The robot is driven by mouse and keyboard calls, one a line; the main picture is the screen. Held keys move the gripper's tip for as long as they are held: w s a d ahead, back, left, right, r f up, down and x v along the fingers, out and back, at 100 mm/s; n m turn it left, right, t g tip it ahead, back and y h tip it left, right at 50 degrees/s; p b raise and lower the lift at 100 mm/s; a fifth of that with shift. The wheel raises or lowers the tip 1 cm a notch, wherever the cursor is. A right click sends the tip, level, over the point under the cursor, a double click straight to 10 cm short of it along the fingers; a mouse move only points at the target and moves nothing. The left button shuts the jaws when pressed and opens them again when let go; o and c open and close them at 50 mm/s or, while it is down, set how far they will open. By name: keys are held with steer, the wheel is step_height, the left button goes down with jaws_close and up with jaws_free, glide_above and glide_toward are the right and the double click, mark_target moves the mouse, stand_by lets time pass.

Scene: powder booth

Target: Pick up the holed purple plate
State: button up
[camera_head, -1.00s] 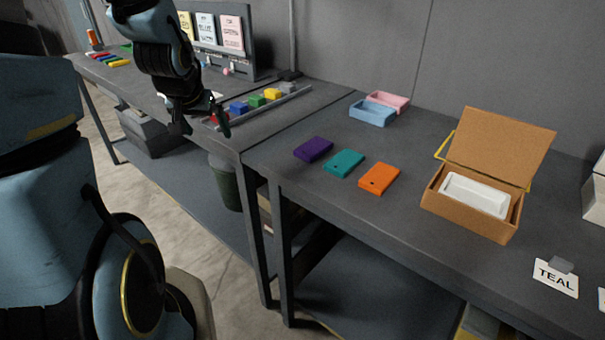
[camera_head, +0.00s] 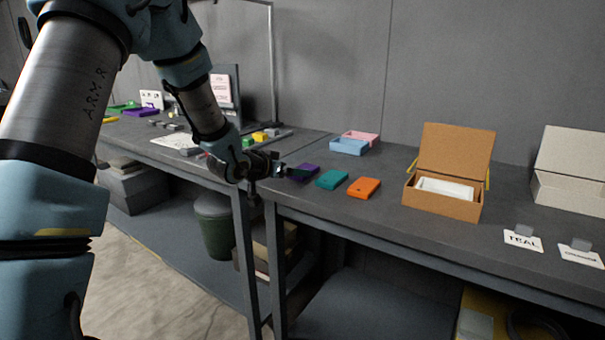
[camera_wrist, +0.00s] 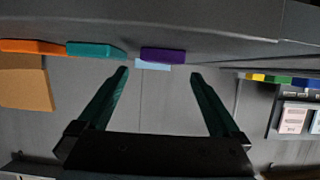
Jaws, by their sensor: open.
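The purple plate (camera_head: 303,172) lies on the dark table, left of a teal plate (camera_head: 332,180) and an orange plate (camera_head: 364,188). My gripper (camera_head: 285,171) is just left of the purple plate and partly overlaps it in the head view. In the wrist view my gripper (camera_wrist: 158,75) has its two green fingers spread apart with nothing between them. The purple plate (camera_wrist: 162,55) shows there beyond the fingertips, edge-on. Its hole cannot be made out. The teal plate (camera_wrist: 95,49) and orange plate (camera_wrist: 32,46) also show in the wrist view.
Pink (camera_head: 361,137) and blue (camera_head: 348,146) trays stand behind the plates. Colored blocks (camera_head: 259,137) lie on the left table. The table front between is clear.

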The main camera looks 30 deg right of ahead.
mark_target(314, 169)
steer(key=shift+p+x, duration=0.95)
steer(key=shift+x, duration=2.05)
steer(key=shift+w+r, duration=0.1)
steer(key=shift+c, duration=0.2)
steer(key=c, duration=1.5)
